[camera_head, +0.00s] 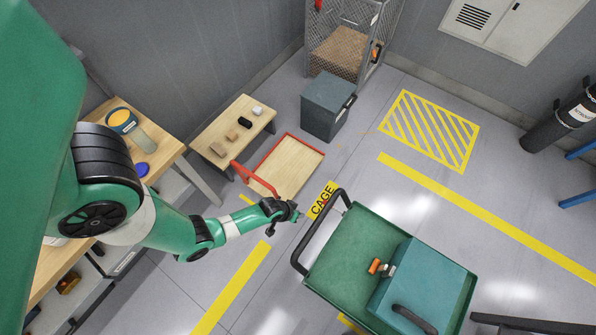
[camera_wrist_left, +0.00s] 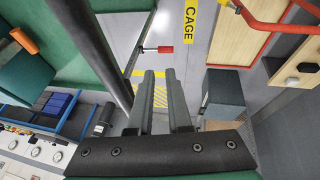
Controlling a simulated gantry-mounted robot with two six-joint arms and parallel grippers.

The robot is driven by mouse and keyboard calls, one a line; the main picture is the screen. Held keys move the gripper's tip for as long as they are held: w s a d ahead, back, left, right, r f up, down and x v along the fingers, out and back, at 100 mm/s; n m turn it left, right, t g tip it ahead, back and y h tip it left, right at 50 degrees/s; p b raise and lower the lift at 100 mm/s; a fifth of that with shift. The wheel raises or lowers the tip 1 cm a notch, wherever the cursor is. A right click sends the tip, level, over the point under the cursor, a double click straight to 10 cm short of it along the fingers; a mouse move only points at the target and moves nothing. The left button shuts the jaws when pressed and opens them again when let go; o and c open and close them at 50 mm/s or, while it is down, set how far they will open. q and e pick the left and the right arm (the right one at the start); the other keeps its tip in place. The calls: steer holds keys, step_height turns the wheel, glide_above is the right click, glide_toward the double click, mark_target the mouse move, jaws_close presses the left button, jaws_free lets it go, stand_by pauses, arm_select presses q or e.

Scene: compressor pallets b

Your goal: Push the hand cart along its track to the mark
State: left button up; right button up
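A green flatbed hand cart (camera_head: 345,249) with a black tubular handle (camera_head: 306,237) stands at the lower middle of the head view. It carries a teal box (camera_head: 428,282) with an orange-tipped fitting. In the left wrist view the black handle (camera_wrist_left: 109,55) runs down the left side. My left gripper (camera_head: 298,213) is just left of the handle; its two fingers (camera_wrist_left: 161,82) are apart with nothing between them. A red grip on a metal rod (camera_wrist_left: 165,49) shows beyond the fingertips. A yellow floor label reading CAGE (camera_head: 322,200) lies near the handle. My right gripper is out of view.
A wooden platform with a red handle (camera_head: 262,181) stands beyond my left gripper. A grey cabinet (camera_head: 327,105), a low wooden table (camera_head: 207,139) and a mesh cage (camera_head: 346,20) stand behind it. A yellow hatched floor area (camera_head: 432,130) is clear, as is the floor around it.

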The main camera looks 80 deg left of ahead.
arm_select(q)
steer(key=o, duration=0.7)
steer(key=shift+c, duration=0.2)
steer(key=p+v, duration=0.4)
steer(key=v, duration=0.7)
steer(key=shift+r, duration=0.35)
steer(key=shift+s+d, duration=0.1)
